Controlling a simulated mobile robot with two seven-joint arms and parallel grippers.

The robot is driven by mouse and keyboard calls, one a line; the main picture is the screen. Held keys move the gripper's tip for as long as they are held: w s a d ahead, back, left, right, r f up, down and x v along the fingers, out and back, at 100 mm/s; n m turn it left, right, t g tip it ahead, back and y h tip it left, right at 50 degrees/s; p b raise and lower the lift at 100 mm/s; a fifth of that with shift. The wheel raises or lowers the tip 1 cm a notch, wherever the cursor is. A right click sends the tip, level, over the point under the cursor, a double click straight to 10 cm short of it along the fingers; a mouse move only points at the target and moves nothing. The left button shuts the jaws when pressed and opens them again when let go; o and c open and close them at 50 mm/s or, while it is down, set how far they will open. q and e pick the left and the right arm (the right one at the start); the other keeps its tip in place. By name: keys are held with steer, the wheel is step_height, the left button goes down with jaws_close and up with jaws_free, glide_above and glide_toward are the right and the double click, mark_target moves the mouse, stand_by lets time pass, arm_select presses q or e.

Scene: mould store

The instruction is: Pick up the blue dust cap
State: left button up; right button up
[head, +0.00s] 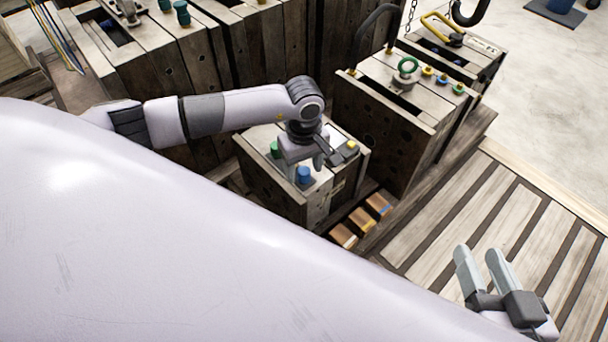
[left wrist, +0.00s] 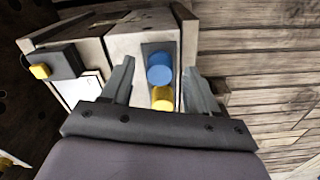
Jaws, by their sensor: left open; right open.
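The blue dust cap (head: 303,175) is a short blue cylinder on top of the small mould block (head: 262,187) in the middle of the head view. In the left wrist view the blue cap (left wrist: 160,68) sits in a narrow recess, with a yellow cap (left wrist: 161,97) close beside it. My left gripper (head: 318,160) is over the block, open and empty. In the left wrist view its fingers (left wrist: 159,64) appear on either side of the blue cap, apart from it. My right gripper (head: 479,252) is open and empty at the lower right, far from the block.
A green cap (head: 275,149) stands on the same block. A larger mould block (head: 400,105) with a green ring stands behind to the right. Small orange-brown boxes (head: 361,220) lie beside the small block. Slatted wooden decking (head: 470,215) at the right looks clear.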

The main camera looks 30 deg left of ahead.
arm_select(q)
steer(key=c, duration=1.1)
steer(key=shift+r, duration=0.45)
step_height(320, 180, up, 11)
steer(key=p, duration=0.4)
step_height(320, 180, up, 8)
steer(key=p, duration=0.3)
glide_above(304, 170)
steer(key=shift+r, duration=0.1)
arm_select(e)
steer(key=shift+w+a+r+m+g, duration=0.1)
steer(key=shift+a+r+m+g, duration=0.2)
steer(key=shift+a+m+g, duration=0.35)
steer(key=shift+d, duration=0.15)
